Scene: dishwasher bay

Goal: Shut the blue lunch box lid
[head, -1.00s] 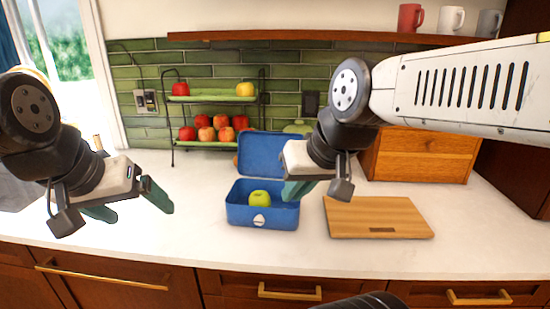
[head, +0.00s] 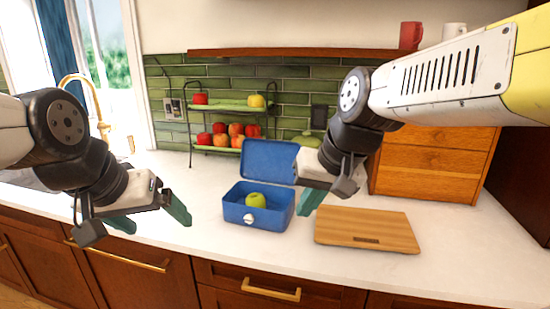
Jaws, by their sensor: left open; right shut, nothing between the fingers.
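The blue lunch box (head: 236,212) stands on the white counter with a green apple (head: 256,200) inside. Its blue lid (head: 268,160) is raised upright at the back of the box. My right gripper (head: 311,200) is shut and empty, just right of the box and in front of the lid's right side; I cannot tell whether it touches either. My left gripper (head: 155,216) is open and empty, left of the box and apart from it.
A wooden cutting board (head: 366,228) lies right of the box. A wooden drawer box (head: 440,160) stands behind it. A two-tier rack (head: 226,105) with several apples is at the back left. The counter front is clear.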

